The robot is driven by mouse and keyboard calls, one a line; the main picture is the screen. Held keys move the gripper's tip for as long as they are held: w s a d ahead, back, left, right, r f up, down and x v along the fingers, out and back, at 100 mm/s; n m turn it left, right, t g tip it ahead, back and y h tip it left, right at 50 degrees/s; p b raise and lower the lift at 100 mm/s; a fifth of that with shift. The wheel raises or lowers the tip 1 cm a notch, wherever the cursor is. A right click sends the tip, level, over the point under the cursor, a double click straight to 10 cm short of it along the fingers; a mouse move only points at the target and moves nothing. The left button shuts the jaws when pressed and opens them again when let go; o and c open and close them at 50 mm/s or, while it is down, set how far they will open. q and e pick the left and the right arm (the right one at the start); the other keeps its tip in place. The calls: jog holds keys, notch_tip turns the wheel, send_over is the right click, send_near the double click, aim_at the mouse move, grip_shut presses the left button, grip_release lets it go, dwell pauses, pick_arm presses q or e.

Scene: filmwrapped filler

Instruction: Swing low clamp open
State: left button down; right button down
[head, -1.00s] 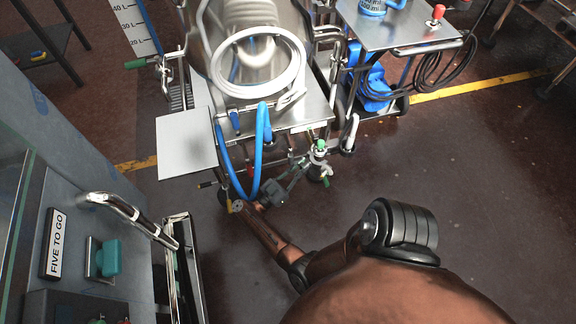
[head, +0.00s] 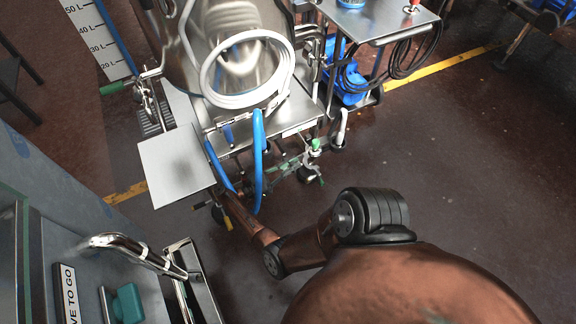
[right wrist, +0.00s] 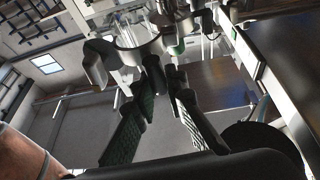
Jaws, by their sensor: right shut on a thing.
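The steel filler stand (head: 305,107) carries a round vessel and a coiled white hose. Low at its front right is fitting hardware with a green-topped knob (head: 315,145), close to the floor. In the right wrist view, my right gripper (right wrist: 163,72) has its two ribbed fingers apart by a narrow gap, with their tips at the low clamp (right wrist: 140,48), a metal ring-shaped fitting with a curved grey lever. The tips hold part of it; the exact contact is dark and hard to see. In the head view the gripper is mostly hidden behind blue hose loops. My left gripper is out of view.
A blue hose (head: 259,160) hangs in front of my right wrist. A flat metal plate (head: 177,165) juts out at the stand's left. A cabinet with a chrome handle (head: 130,247) is near at left. A trolley (head: 375,22) stands behind right. Floor at right is clear.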

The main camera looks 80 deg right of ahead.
jog(key=shift+r, duration=0.1)
jog(key=c, duration=1.9)
grip_release()
jog(key=shift+s, duration=0.1)
jog(key=shift+c, duration=0.2)
jog(key=v, duration=0.7)
jog(key=shift+w, duration=0.25)
jog(key=shift+f, duration=0.25)
